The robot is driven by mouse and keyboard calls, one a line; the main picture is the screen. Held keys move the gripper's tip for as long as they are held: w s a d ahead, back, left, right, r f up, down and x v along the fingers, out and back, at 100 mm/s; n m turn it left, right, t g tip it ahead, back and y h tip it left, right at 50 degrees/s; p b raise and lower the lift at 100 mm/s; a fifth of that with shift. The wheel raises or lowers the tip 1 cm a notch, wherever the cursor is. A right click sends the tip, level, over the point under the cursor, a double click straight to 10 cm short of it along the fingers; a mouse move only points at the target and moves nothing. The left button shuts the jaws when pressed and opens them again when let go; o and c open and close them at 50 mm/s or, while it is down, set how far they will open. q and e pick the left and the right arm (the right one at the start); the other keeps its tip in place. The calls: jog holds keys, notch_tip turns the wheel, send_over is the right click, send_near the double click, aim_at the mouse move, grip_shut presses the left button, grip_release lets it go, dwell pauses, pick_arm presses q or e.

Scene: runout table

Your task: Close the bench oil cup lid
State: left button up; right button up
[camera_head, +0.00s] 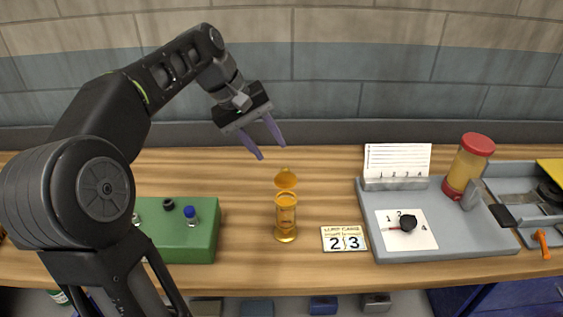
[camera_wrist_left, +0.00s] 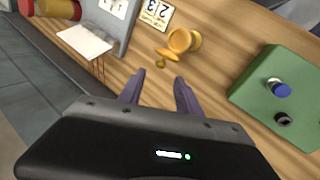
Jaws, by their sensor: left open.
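The bench oil cup (camera_head: 286,213) is a brass-yellow upright cup on the wooden table, in the middle of the head view. Its lid (camera_head: 286,178) stands open, tilted up at the far side of the rim. In the left wrist view the cup (camera_wrist_left: 184,40) shows its open mouth, with the lid (camera_wrist_left: 166,54) swung out beside it toward my fingers. My left gripper (camera_head: 266,149) is open and empty, above and behind the cup, its fingers pointing down. The fingers (camera_wrist_left: 160,90) are apart from the lid. My right gripper is not in view.
A green block (camera_head: 205,240) with knobs is left of the cup. A number card (camera_head: 344,239) lies just right of it. Further right is a grey tray (camera_head: 470,235) with a dial, a white card and a red-lidded jar (camera_head: 468,163). A brick wall stands behind.

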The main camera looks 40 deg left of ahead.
aim_at(283, 168)
pick_arm(q)
jog(key=x, duration=0.7)
jog(key=shift+p, duration=0.3)
grip_shut()
